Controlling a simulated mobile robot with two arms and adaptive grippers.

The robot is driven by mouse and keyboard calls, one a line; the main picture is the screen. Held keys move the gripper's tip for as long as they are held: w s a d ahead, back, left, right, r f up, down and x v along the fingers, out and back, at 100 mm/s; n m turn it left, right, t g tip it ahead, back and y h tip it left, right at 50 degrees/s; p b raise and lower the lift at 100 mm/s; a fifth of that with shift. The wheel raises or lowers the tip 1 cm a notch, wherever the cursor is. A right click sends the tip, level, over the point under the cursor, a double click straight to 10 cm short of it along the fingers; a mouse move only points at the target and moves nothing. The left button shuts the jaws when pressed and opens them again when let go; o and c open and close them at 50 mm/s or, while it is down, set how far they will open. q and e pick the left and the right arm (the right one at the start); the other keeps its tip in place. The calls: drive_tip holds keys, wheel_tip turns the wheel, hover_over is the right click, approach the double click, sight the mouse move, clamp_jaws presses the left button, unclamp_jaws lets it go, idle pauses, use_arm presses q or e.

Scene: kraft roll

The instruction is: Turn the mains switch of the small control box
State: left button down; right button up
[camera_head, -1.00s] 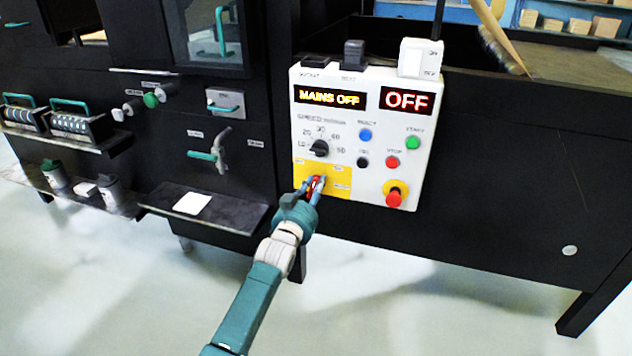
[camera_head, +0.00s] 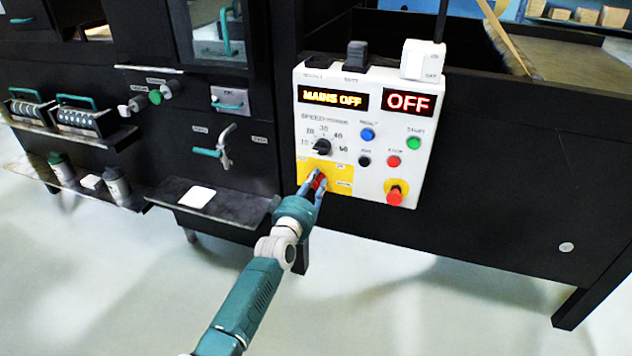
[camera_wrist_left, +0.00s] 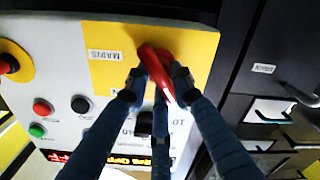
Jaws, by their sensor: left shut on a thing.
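The small control box (camera_head: 384,170) is a white panel on the front of a dark machine. Its yellow mains plate (camera_head: 340,178) is at the lower left and carries the red mains switch (camera_head: 320,181). My left gripper (camera_head: 313,184) is shut on this switch, its fingers partly hiding it. In the left wrist view, the red handle (camera_wrist_left: 153,62) stands slanted between the fingertips (camera_wrist_left: 158,84), against the yellow plate marked MAINS. The box's yellow display (camera_head: 333,98) reads MAINS OFF and the red one (camera_head: 408,102) reads OFF. My right gripper is not in view.
A black speed knob (camera_head: 321,146) sits just above the yellow plate. Coloured buttons and a red emergency stop (camera_head: 394,198) are to the right. A dark shelf (camera_head: 232,207) with a white card juts out left of my gripper. The floor in front is clear.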

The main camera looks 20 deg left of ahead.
use_arm(q)
drive_tip(key=shift+a+f+n, duration=0.1)
drive_tip(key=shift+n, duration=0.7)
drive_tip(key=c, duration=1.5)
unclamp_jaws()
drive_tip(key=shift+c, duration=0.2)
drive_tip(key=shift+s, duration=0.15)
drive_tip(key=s, duration=1.1)
drive_tip(key=shift+s+a, duration=0.25)
drive_tip(key=shift+s, duration=0.15)
